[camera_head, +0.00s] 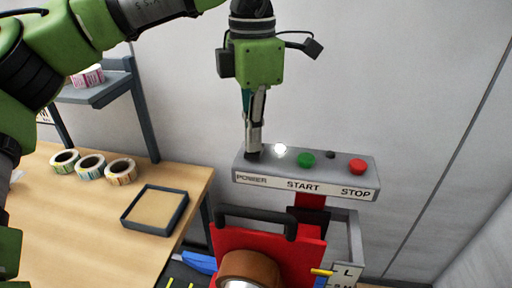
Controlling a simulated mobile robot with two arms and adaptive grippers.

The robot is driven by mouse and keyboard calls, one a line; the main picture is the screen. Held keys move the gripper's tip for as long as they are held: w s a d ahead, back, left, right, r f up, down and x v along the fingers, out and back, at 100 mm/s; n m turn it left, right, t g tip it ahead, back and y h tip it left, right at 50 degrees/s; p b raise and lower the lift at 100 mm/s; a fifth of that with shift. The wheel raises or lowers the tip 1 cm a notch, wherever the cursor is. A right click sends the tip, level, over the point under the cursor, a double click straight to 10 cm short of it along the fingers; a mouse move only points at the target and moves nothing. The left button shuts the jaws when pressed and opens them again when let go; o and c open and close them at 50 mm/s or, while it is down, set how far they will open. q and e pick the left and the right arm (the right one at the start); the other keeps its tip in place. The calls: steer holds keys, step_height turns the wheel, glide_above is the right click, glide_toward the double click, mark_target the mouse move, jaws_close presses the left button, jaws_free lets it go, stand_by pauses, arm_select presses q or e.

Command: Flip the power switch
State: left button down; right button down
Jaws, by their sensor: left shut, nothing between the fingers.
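The grey control box (330,170) stands right of centre, with a front label reading POWER, START and STOP. A green button (306,159) sits above START and a red button (357,166) above STOP. A white lit lamp (280,148) is left of the green button. My left gripper (254,153) points down with its fingers shut at the left end of the box, above the POWER label. The fingertips hide the power switch, so I cannot tell its position or whether they touch it. My right gripper is not in view.
A wooden table (70,225) at left holds several label rolls (90,167) and a dark-rimmed tray (155,210). A grey shelf (100,92) stands behind. Below the box is a red machine (300,258) with a black handle (257,216) and a brown roll (250,266).

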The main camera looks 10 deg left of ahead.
arm_select(q)
steer(key=shift+f+b, duration=0.35)
steer(key=shift+f, duration=0.2)
steer(key=shift+s, duration=0.1)
steer(key=shift+w+r+p, duration=0.2)
steer(key=shift+r+p, duration=0.85)
steer(key=shift+r, duration=0.15)
step_height(320, 180, up, 2)
steer(key=shift+s+r+p, duration=0.1)
steer(key=shift+s+p, duration=0.05)
steer(key=shift+p, duration=0.7)
steer(key=shift+r+p, duration=1.05)
steer(key=shift+r, duration=0.25)
steer(key=shift+f, duration=0.15)
